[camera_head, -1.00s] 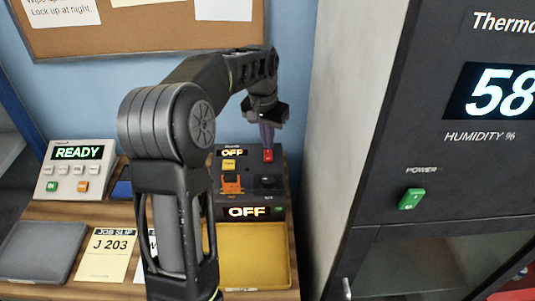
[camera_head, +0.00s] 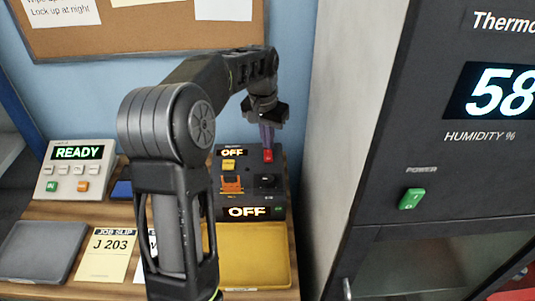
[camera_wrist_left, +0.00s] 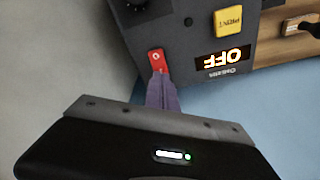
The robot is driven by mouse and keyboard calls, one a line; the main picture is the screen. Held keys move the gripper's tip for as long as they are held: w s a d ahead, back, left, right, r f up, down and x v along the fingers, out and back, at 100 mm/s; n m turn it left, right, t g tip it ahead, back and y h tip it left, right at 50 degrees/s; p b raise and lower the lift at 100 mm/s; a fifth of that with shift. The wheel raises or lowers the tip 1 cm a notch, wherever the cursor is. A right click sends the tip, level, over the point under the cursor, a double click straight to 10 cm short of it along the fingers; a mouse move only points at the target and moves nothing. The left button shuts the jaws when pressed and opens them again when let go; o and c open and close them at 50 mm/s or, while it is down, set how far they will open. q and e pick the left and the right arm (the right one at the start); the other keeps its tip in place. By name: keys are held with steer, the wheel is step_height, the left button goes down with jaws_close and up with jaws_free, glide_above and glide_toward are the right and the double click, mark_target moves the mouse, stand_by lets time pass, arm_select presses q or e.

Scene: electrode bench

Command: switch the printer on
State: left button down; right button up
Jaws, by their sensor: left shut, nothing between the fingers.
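My right gripper is not in view.
A grey panel reading READY (camera_head: 77,153) stands at the left. A yellow tray (camera_head: 252,284) lies in front of the printer, and a grey tray (camera_head: 38,252) beside a J 203 slip (camera_head: 106,256). A tall dark cabinet (camera_head: 380,170) with a green power switch (camera_head: 412,198) stands right.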

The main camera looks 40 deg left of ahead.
mark_target(268, 152)
arm_select(q)
steer(key=shift+f+b, duration=0.6)
steer(key=shift+f, duration=0.35)
steer(key=shift+r, duration=0.1)
step_height(268, 152, up, 7)
steer(key=p, duration=0.6)
stand_by(0.4)
stand_by(0.5)
